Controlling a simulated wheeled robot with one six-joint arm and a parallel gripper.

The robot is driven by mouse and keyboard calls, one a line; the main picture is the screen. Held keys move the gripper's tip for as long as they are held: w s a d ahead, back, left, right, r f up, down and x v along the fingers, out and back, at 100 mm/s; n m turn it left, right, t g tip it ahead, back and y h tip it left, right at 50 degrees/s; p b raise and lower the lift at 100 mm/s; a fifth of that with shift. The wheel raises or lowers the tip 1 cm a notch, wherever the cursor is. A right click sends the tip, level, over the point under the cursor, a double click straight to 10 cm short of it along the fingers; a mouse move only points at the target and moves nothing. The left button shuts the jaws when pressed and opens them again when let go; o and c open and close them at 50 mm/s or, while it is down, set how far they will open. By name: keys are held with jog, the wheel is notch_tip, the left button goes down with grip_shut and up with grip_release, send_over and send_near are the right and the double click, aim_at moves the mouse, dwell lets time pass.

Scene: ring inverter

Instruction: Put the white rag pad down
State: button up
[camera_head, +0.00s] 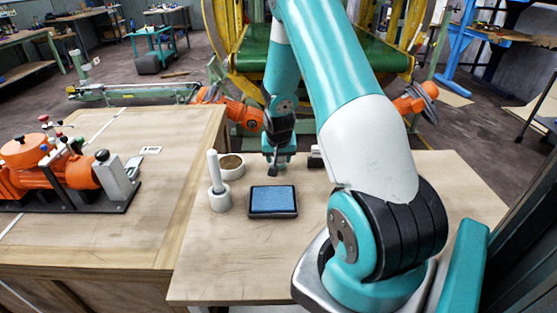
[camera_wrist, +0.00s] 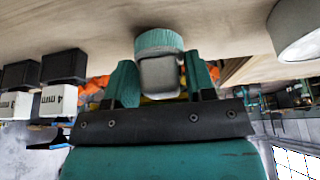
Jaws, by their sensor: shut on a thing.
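My gripper (camera_head: 277,165) is low over the far part of the light wooden table (camera_head: 330,245), behind the blue pad. In the wrist view my gripper (camera_wrist: 160,85) has its two teal fingers shut on a pale grey block with a rounded teal end (camera_wrist: 158,42), which I take to be the white rag pad (camera_wrist: 160,76). The fingers cover its sides. The teal end points toward the tabletop; I cannot tell whether it touches. In the head view the held thing is too small to make out.
A blue pad in a black tray (camera_head: 272,201), a white holder with a rod (camera_head: 218,192) and a round white bowl (camera_head: 231,166) stand left of my arm. Black blocks with white labels (camera_wrist: 57,98) show in the wrist view. Orange machinery (camera_head: 80,170) stands on the left table.

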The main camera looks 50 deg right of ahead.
jog(key=shift+s+f, duration=0.1)
jog(key=shift+f, duration=0.75)
jog(key=o, duration=0.9)
